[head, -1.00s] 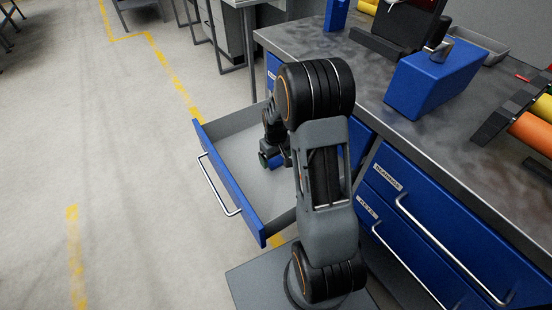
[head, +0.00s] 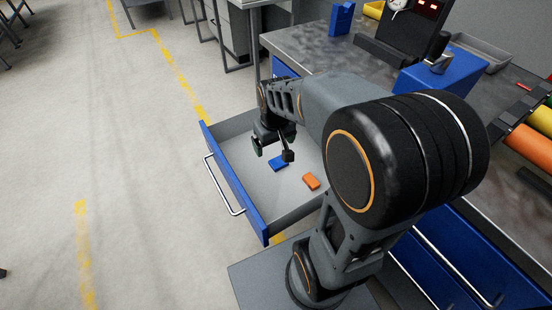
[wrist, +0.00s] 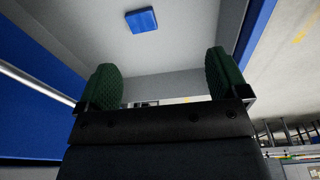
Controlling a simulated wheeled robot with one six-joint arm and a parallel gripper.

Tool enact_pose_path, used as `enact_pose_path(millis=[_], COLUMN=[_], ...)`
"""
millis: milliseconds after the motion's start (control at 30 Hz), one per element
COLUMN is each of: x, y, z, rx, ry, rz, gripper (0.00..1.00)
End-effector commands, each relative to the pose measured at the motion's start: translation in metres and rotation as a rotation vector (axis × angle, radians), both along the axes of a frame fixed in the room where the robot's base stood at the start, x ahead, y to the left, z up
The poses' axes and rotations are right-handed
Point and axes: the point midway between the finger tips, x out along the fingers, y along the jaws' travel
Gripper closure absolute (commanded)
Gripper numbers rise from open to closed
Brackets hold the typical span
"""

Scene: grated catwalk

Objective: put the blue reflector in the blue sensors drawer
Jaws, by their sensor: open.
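The blue reflector (head: 279,163) is a small flat block lying on the grey floor of the open drawer. It also shows in the wrist view (wrist: 142,20), apart from the fingers. The drawer (head: 230,182) has a blue front with a silver handle and is pulled out from the bench; no label shows on it. My gripper (head: 272,152) is over the drawer, above and near the reflector. In the wrist view its green finger pads (wrist: 164,80) stand wide apart with nothing between them.
An orange block (head: 311,181) lies in the same drawer, right of the blue one. The bench top (head: 310,45) holds a large blue box (head: 445,75), a grey tray (head: 482,52) and orange and yellow cylinders (head: 530,145). Open floor lies left of the drawer.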

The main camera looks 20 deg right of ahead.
Motion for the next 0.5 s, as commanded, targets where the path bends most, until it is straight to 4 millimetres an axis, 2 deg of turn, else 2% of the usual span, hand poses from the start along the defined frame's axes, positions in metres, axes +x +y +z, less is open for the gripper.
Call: enact_pose_path(millis=[100,200,333,500], x=[-0.034,-0.057,-0.076,-0.086], y=[0.017,0.026,0.033,0.035], z=[0.018,0.026,0.029,0.029], rx=[0.002,0.008,0.015,0.019], ry=[-0.054,-0.088,-0.116,-0.129], rz=[-0.017,-0.032,-0.046,-0.054], gripper=[0.07,0.07,0.07,0.07])
